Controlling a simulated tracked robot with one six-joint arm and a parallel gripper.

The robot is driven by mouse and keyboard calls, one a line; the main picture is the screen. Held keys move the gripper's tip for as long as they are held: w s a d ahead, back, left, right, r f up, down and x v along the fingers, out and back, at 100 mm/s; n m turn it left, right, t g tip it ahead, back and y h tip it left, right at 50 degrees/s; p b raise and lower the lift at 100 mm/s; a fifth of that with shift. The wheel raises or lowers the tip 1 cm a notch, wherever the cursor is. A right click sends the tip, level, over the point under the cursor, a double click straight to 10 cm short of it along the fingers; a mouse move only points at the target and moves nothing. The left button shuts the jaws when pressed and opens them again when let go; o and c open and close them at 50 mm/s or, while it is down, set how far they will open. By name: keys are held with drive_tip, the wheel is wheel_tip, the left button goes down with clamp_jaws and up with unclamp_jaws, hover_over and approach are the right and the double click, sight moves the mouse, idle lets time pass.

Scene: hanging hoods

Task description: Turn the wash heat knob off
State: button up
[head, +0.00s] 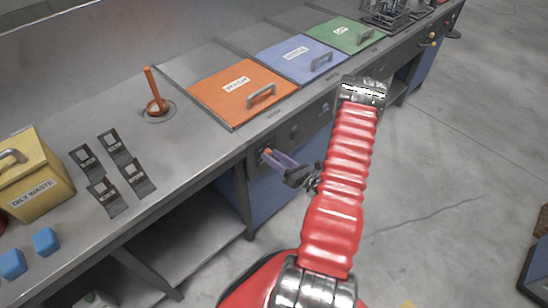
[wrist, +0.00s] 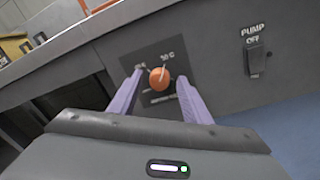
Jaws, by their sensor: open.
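The wash heat knob is a round orange knob (wrist: 160,79) on a dark plate (wrist: 172,52) in the front panel. The plate has a "50 C" mark above the knob and smaller lettering that I cannot read. My gripper (wrist: 160,77) is open, with one purple finger on each side of the knob. I cannot tell whether either finger touches it. In the head view my gripper (head: 274,157) points at the panel below the bench edge, and a little of the orange knob (head: 267,151) shows by its fingertips.
A black pump switch (wrist: 256,60) marked "PUMP OFF" is right of the knob. On the bench are orange (head: 235,90), blue (head: 300,57) and green (head: 343,34) lids, an upright orange lever (head: 154,90) and a yellow oily waste box (head: 38,178). Open floor lies to the right.

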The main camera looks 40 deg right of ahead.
drive_tip(key=shift+w, duration=0.1)
drive_tip(key=shift+c, duration=0.4)
drive_tip(key=c, duration=1)
drive_tip(key=shift+o, duration=0.2)
